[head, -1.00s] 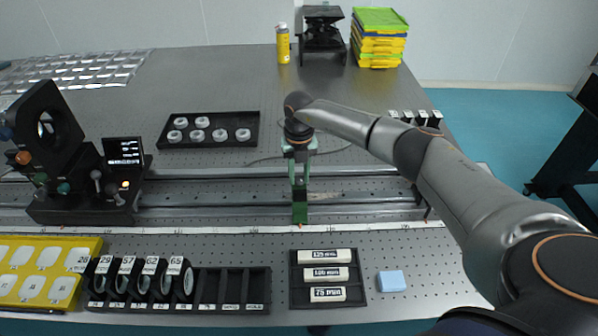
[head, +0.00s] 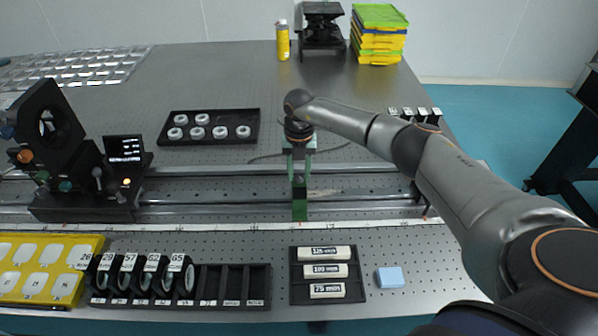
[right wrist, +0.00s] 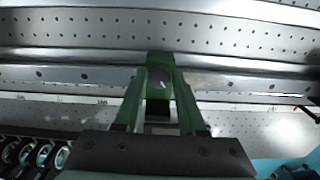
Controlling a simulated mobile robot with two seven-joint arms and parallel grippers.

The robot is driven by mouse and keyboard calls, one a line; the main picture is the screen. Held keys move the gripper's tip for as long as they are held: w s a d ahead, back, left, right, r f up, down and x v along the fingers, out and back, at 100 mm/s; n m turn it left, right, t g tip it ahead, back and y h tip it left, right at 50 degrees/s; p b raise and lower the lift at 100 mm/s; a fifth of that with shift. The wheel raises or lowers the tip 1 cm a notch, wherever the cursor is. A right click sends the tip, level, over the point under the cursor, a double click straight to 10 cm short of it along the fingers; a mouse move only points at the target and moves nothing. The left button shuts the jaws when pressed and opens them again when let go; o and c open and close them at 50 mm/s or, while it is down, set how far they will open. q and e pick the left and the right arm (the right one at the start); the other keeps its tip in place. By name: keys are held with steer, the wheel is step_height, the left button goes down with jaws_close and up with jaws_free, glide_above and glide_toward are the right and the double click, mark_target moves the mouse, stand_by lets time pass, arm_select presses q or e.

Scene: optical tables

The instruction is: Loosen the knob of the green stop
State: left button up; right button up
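The green stop (head: 299,210) stands on the rail in the middle of the head view. It also shows in the right wrist view (right wrist: 160,61). Its round dark knob (right wrist: 159,78) faces the wrist camera. My right gripper (right wrist: 161,80) is pointed down at the stop, with one finger on each side of the knob. The fingers stand apart, but I cannot tell whether they touch the knob. In the head view the right gripper (head: 299,181) hides the upper part of the stop. My left gripper is not in view.
The rail (head: 225,188) runs across the table. A black optical mount (head: 80,205) stands on it at left. In front lie a lens holder rack (head: 231,287), a tray of labelled white bars (head: 357,287) and a blue block (head: 390,278). A tray of rings (head: 240,117) lies behind.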

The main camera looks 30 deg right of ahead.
mark_target(299, 176)
steer(key=o, duration=0.3)
step_height(299, 176, up, 12)
steer(key=shift+r+b, duration=0.25)
steer(key=shift+b, duration=0.45)
steer(key=shift+s, duration=0.1)
